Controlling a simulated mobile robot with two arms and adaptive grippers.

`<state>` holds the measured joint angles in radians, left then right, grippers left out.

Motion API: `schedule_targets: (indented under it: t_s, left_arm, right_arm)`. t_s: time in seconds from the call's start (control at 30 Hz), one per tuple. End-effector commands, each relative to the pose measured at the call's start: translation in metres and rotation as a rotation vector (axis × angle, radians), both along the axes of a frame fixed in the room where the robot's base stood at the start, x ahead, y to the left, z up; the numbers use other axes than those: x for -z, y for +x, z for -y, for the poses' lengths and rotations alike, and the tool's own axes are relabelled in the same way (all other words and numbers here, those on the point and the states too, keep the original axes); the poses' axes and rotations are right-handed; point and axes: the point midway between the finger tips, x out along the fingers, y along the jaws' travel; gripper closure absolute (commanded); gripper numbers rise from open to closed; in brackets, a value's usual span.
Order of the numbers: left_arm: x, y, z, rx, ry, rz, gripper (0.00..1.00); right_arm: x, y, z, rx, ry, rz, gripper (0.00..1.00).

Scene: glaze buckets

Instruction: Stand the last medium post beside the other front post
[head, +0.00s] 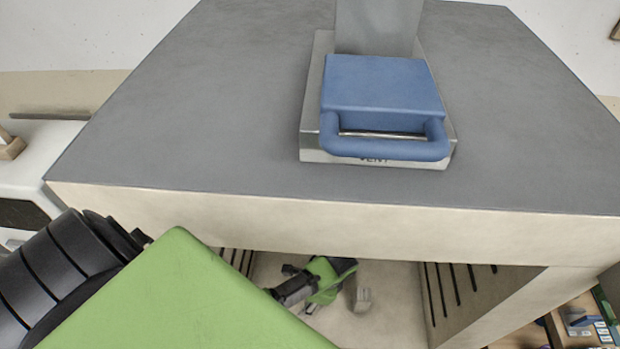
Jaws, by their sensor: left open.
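My left gripper (335,280) shows small, green and black, inside the open front of the kiln (330,220), below its top edge. Its jaws are open. A small pale grey piece (362,298) shows at its right side; I cannot tell whether it is a post or part of the gripper. No medium post can be made out for certain, and the front posts are not clearly visible. My own green and black arm covers the lower left and hides part of the kiln's inside. My right gripper is not in view.
On the kiln's grey top stands a vent with a blue handled slide (385,95). Slotted inner walls (465,285) flank the opening. A shelf with small boxes (590,322) is at the lower right. A white rounded body (45,160) stands at the left.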

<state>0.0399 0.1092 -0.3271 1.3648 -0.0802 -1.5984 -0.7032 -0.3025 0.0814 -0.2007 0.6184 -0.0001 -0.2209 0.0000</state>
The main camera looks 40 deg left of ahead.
Motion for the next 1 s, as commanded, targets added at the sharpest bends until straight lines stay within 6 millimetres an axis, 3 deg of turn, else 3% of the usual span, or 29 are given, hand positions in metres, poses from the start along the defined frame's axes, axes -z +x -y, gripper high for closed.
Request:
schedule_targets:
  t_s: [0.17,0.5,0.6,1.0]
  left_arm:
    - [-0.02,0.005,0.006,0.001,-0.002,0.006,0.56]
    - [-0.088,0.016,0.025,0.002,-0.002,0.006,0.56]
    - [-0.104,0.018,0.028,0.002,-0.002,0.003,0.56]
    - [-0.114,0.019,0.031,0.001,-0.001,0.001,0.56]
  right_arm:
    - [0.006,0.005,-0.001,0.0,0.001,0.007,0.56]
    - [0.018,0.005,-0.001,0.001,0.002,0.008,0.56]
    - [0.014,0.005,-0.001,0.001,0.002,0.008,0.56]
    - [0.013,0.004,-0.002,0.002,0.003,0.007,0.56]
